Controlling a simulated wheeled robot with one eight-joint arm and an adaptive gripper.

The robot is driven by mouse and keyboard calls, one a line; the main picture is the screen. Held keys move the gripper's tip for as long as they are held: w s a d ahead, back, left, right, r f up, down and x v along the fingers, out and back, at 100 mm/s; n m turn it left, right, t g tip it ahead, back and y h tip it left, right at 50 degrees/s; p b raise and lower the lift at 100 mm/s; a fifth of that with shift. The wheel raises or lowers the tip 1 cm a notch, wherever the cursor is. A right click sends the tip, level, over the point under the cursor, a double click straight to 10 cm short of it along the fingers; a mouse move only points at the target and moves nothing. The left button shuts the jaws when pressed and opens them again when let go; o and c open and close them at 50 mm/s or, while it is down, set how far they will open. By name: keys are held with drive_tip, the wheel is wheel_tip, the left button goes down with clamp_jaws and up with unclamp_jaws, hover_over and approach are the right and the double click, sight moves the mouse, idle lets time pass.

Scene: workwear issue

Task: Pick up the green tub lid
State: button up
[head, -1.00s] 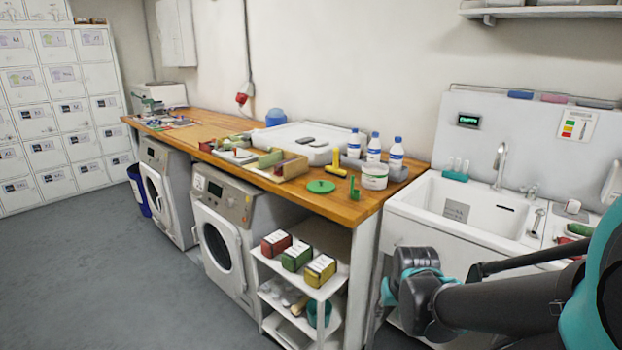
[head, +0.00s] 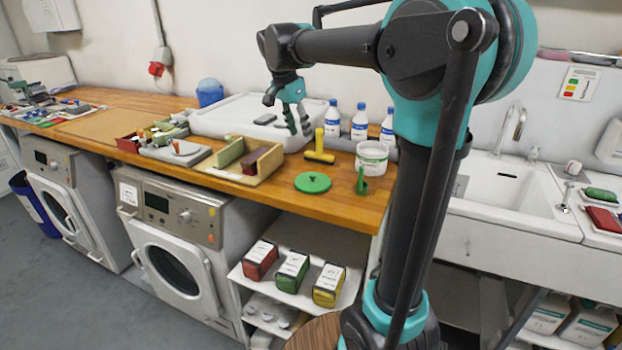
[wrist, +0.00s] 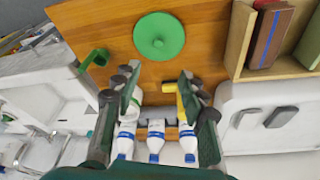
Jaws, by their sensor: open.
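The green tub lid (head: 313,183) is a round disc with a small knob at its centre. It lies flat on the wooden counter near the front edge, and it also shows at the top of the wrist view (wrist: 159,36). My gripper (head: 293,120) is open and empty, up above the back of the counter, behind and to the left of the lid in the head view. In the wrist view the fingers (wrist: 155,85) are spread apart, with the lid beyond them and nothing between them touching it. The white tub (head: 371,158) stands open to the right of the lid.
A green upright piece (head: 361,181) stands right of the lid. A yellow-handled tool (head: 319,149) lies behind it, and a wooden box (head: 243,162) sits to its left. Several white bottles (head: 359,121) stand at the back. The counter is bare in front of the lid.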

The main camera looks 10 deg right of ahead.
hover_over(312, 175)
drive_tip(key=a, duration=0.2)
drive_tip(key=f, duration=1)
drive_tip(key=shift+s+d+f, duration=0.1)
drive_tip(key=shift+s+f, duration=0.05)
drive_tip(key=shift+s, duration=0.25)
drive_tip(key=shift+x, duration=3.1)
drive_tip(key=shift+s+d, duration=0.15)
clamp_jaws()
